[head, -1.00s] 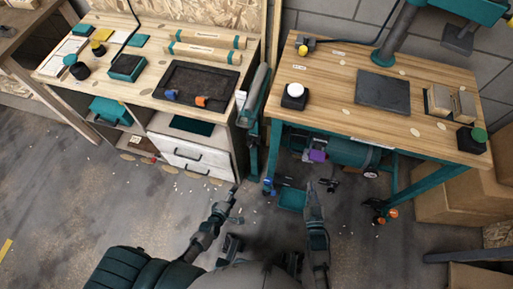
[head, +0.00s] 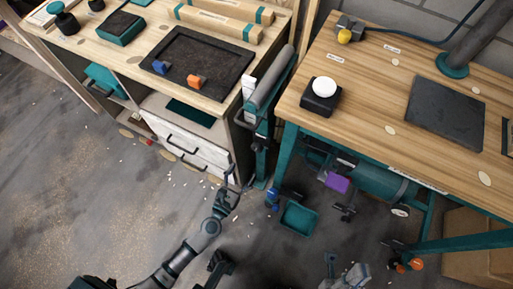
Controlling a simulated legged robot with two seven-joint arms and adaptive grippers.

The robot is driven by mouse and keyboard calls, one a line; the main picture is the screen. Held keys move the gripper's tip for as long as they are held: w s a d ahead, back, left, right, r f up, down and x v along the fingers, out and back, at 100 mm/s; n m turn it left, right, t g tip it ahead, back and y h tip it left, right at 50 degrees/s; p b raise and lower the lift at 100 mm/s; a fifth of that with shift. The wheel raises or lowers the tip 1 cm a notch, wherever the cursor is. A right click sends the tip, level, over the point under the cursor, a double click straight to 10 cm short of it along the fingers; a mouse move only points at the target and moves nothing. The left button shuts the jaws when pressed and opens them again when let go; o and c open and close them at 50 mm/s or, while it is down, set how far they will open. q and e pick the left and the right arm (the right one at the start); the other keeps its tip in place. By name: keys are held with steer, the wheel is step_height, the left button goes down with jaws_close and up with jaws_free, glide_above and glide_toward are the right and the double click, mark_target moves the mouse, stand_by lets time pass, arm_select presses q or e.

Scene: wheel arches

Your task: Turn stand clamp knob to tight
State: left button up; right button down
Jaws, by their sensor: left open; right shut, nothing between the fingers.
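A teal stand (head: 262,165) with a long grey roller-like bar (head: 271,77) at its top stands in the gap between the two benches. A small dark fitting (head: 258,144) sits on its side; it may be the clamp knob, but its setting is too small to read. My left gripper (head: 234,187) is open and empty, low beside the stand and just left of its foot, below the fitting. It looks apart from the stand. My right gripper (head: 342,268) is at the bottom edge, partly cut off, shut and empty, well away from the stand.
The left bench (head: 150,68) has drawers with black handles near my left arm. The right bench (head: 360,75) carries a white button on a black box (head: 321,94). A teal tray (head: 299,219) and a blue item (head: 272,198) lie on the floor near the stand.

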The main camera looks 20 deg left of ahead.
mark_target(255, 150)
arm_select(q)
steer(key=w, duration=1.1)
steer(key=shift+d+f, duration=0.1)
steer(key=shift+d, duration=0.15)
steer(key=shift+c, duration=0.2)
steer(key=shift+s, duration=0.1)
steer(key=c, duration=1.1)
